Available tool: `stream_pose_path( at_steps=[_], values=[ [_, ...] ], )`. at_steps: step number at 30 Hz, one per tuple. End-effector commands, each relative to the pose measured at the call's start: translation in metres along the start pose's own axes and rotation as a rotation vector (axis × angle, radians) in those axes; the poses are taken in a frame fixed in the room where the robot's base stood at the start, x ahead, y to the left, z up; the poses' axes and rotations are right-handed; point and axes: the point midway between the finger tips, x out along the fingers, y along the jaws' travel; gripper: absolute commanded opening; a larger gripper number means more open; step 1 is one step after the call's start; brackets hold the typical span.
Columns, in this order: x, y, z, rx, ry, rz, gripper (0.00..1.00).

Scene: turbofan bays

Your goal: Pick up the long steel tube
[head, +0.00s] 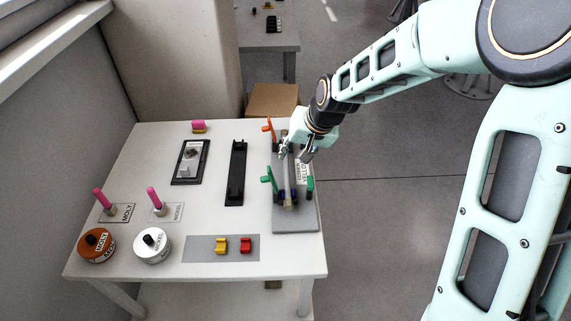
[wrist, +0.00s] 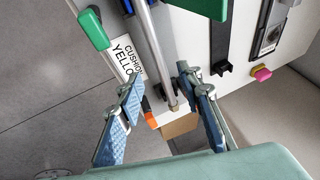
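The long steel tube (wrist: 153,50) is a thin grey bar in the wrist view, running from the top edge down to an end between my fingers. In the head view the tube (head: 290,178) lies lengthwise on the grey fixture plate (head: 294,224) at the table's right side, partly hidden by my gripper. My gripper (head: 296,153) is over the far part of the tube. In the wrist view my gripper (wrist: 160,78) is open, with one blue-padded finger on each side of the tube. I cannot tell whether the fingers touch it.
Green clamp handles (head: 267,177) and an orange one (head: 268,127) stand beside the tube. A black rack (head: 236,174) lies to the left. Red and yellow blocks, an orange tin (head: 96,246) and a white tin (head: 152,247) sit near the front. A wall borders the table's left.

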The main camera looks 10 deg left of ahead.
Motion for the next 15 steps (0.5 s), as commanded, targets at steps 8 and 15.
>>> stream_pose_path(
  at_steps=[8,15],
  values=[
    [0.021,0.000,0.000,-0.001,0.000,0.000,0.34],
    [0.050,0.002,0.002,-0.001,-0.002,0.000,0.34]
  ],
)
